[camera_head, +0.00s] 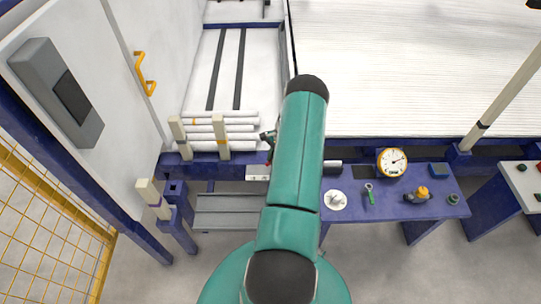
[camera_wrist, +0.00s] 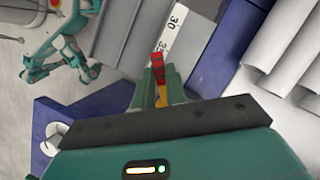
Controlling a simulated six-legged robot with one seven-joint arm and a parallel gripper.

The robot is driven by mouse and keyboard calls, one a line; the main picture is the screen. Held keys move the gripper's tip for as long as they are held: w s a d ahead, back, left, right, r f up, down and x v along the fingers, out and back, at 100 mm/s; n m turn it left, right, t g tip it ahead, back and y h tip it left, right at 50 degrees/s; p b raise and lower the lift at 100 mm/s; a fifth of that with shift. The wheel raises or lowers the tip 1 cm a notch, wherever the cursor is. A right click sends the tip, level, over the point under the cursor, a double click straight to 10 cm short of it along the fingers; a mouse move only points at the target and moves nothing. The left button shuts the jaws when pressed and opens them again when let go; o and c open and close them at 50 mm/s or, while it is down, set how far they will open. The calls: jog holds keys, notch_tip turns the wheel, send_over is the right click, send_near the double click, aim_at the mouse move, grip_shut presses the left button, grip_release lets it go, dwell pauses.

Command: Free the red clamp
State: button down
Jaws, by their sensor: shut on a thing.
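The red clamp (camera_wrist: 158,64), with a yellow-orange lower part, shows in the middle of the wrist view. My gripper (camera_wrist: 162,90) is shut on it, with the green fingers on either side of the yellow-orange part. The clamp's red end overlaps a white scale strip (camera_wrist: 175,27) with printed numbers; I cannot tell whether they touch. In the head view my gripper (camera_head: 268,138) shows only partly beside my arm, at the right end of the stacked white pipes (camera_head: 222,130). My arm hides part of this area.
Two pale posts (camera_head: 222,136) stand in front of the pipes. The white strip (camera_head: 257,173) lies at the bench edge below them. A blue table (camera_head: 435,182) at right holds a round gauge (camera_head: 392,162) and small tools. A grey slatted shelf (camera_head: 224,212) sits lower left.

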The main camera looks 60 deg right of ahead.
jog(key=s+n+g, duration=0.1)
jog(key=n, duration=0.2)
jog(key=s+n+g, duration=0.1)
jog(key=n, duration=0.3)
jog(key=s+n+g, duration=0.1)
jog(key=n, duration=0.2)
jog(key=shift+s+d+g+h, duration=0.25)
jog(key=shift+s+g+h, duration=0.05)
jog(key=shift+g+h, duration=0.1)
jog(key=shift+n, duration=0.4)
jog(key=c, duration=1.4)
grip_release()
jog(key=shift+s, duration=0.1)
jog(key=shift+c, duration=0.2)
jog(key=v, duration=1.4)
